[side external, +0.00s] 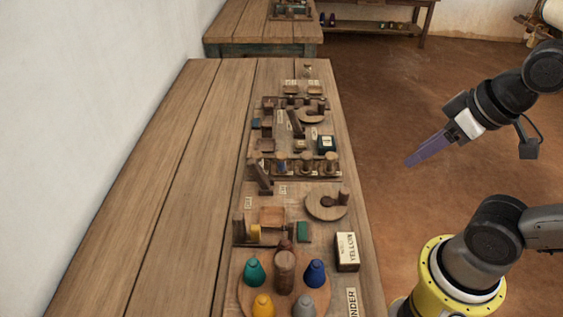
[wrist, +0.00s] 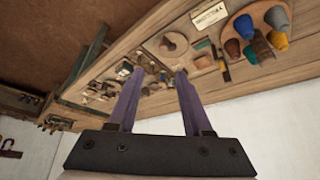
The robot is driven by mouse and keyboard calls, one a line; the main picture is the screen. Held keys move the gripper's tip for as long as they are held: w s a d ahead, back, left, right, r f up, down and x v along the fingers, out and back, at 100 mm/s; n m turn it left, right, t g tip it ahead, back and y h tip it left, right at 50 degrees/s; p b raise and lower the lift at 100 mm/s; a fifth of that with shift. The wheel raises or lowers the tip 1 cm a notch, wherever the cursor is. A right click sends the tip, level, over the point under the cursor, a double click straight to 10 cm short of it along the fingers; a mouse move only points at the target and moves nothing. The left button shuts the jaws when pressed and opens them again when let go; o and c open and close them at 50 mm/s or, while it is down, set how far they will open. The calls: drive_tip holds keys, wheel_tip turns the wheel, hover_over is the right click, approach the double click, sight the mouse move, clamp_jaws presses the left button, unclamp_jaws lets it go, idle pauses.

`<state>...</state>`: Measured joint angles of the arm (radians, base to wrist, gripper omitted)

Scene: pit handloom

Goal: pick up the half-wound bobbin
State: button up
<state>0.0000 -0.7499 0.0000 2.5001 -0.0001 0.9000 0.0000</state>
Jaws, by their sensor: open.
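My gripper (side external: 408,162) is in the air to the right of the bench, apart from everything. In the wrist view its two purple fingers (wrist: 158,72) stand apart with nothing held between them. Small bench items show past the fingertips, and the fingers hide part of the bench.
A round board with coloured cones (side external: 314,273) sits at the near end of the bench (side external: 165,190). Round wooden holders (side external: 326,206) and small blocks crowd the right side. The bench's left side is bare.

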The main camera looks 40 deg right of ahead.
drive_tip(key=shift+o, duration=0.3)
drive_tip(key=o, duration=0.4)
drive_tip(key=shift+c, duration=0.2)
